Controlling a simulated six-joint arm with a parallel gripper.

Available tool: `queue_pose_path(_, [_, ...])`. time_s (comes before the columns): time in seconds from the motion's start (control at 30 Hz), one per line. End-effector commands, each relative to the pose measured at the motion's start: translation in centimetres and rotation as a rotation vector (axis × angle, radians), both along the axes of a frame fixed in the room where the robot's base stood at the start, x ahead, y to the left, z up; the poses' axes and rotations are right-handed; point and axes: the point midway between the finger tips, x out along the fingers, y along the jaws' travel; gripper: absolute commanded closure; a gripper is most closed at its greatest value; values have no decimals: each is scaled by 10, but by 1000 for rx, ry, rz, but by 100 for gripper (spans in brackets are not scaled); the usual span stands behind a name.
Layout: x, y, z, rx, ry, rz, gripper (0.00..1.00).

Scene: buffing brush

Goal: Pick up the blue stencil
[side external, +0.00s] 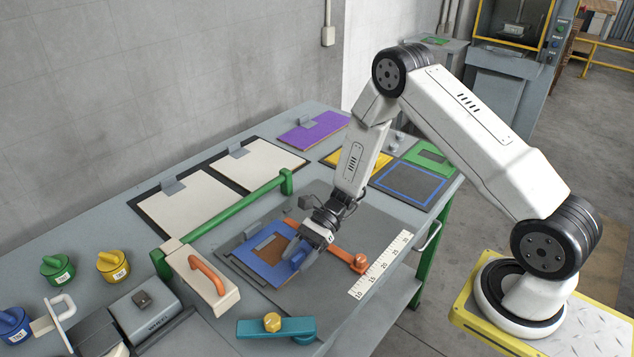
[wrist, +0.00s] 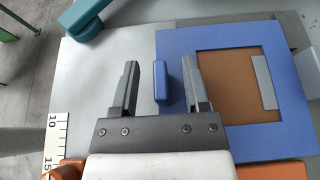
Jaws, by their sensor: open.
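The blue stencil (side external: 262,273) is a flat blue frame lying on a grey plate on the bench, with a brown panel showing through its window. In the wrist view the blue stencil (wrist: 232,38) fills the right half, and a raised blue tab (wrist: 161,79) stands at its left edge. My gripper (side external: 297,259) is low over the stencil's right side in the side view. In the wrist view my gripper (wrist: 162,85) is open, one finger on each side of the tab, with gaps visible. The height of the fingertips is hard to tell.
An orange clamp arm (side external: 345,257) and a white ruler (side external: 382,264) lie right of the stencil. A green bar (side external: 235,207) stands behind it. A cream block with an orange handle (side external: 203,278) stands left. A teal tool (side external: 275,329) lies in front.

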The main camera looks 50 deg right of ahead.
Motion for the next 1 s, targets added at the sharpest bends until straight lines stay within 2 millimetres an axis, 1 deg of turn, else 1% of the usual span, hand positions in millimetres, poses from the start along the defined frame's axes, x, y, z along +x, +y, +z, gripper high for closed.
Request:
queue_pose_path(0.47, [0, 0, 0, 0, 0, 0, 41])
queue_pose_path(0.5, [0, 0, 0, 0, 0, 0, 54])
queue_pose_path(0.57, [0, 0, 0, 0, 0, 0, 73])
queue_pose_path(0.6, [0, 0, 0, 0, 0, 0, 86])
queue_pose_path(0.63, [0, 0, 0, 0, 0, 0, 95])
queue_pose_path(0.67, [0, 0, 0, 0, 0, 0, 100])
queue_pose_path(1.0, [0, 0, 0, 0, -1, 0, 100])
